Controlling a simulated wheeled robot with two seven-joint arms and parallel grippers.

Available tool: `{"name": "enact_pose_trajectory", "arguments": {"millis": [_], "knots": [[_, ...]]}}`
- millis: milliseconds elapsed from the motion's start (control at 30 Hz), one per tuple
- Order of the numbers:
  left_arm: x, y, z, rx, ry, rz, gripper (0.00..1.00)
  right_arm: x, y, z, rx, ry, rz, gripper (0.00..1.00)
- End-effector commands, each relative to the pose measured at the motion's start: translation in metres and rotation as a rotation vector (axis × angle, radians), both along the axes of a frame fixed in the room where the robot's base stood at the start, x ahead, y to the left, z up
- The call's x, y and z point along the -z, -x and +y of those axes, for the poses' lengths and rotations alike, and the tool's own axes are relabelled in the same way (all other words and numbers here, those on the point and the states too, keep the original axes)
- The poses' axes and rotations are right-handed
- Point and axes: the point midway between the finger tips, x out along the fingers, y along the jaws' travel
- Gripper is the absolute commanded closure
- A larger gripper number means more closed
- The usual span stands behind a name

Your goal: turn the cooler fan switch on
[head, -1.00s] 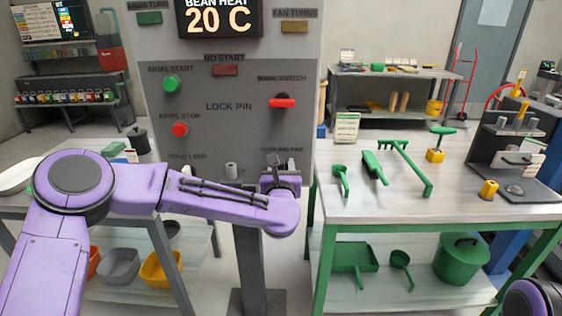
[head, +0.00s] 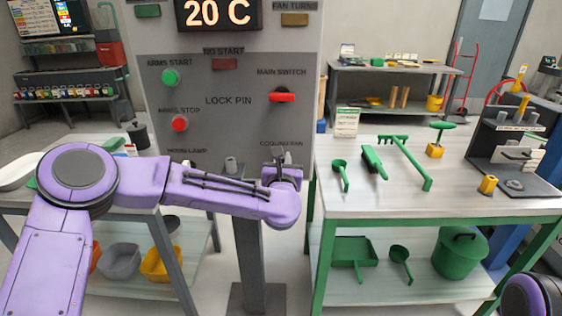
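The grey control panel (head: 232,130) stands in the middle of the head view. Its lower right label (head: 281,144) seems to read "COOLING FAN", partly covered. My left arm crosses in front of the panel's lower part from the left. My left gripper (head: 279,158) is at this label, over the place below it. The cooler fan switch itself is hidden behind the gripper, and I cannot tell whether they touch. The gripper's fingers are too small and dark to tell open from shut. Only a piece of my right arm shows at the lower right corner; its gripper is out of view.
Above are a red main switch (head: 282,97), a green arms start button (head: 170,77) and a red arms stop button (head: 180,123). A table (head: 460,190) with green tools stands close on the right.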

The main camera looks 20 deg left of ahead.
Motion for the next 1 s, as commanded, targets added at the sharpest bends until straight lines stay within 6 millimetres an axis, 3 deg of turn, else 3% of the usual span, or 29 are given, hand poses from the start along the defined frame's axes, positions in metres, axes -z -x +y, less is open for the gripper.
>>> {"name": "enact_pose_trajectory", "arguments": {"millis": [433,1000], "knots": [[0.002,-0.003,-0.010,-0.001,-0.362,0.100,1.00,0.014,0.000,0.000,0.000,0.000,0.000,1.00],[0.011,-0.007,-0.021,-0.002,-0.884,0.250,1.00,0.016,0.000,0.000,0.000,0.000,0.000,1.00]]}}
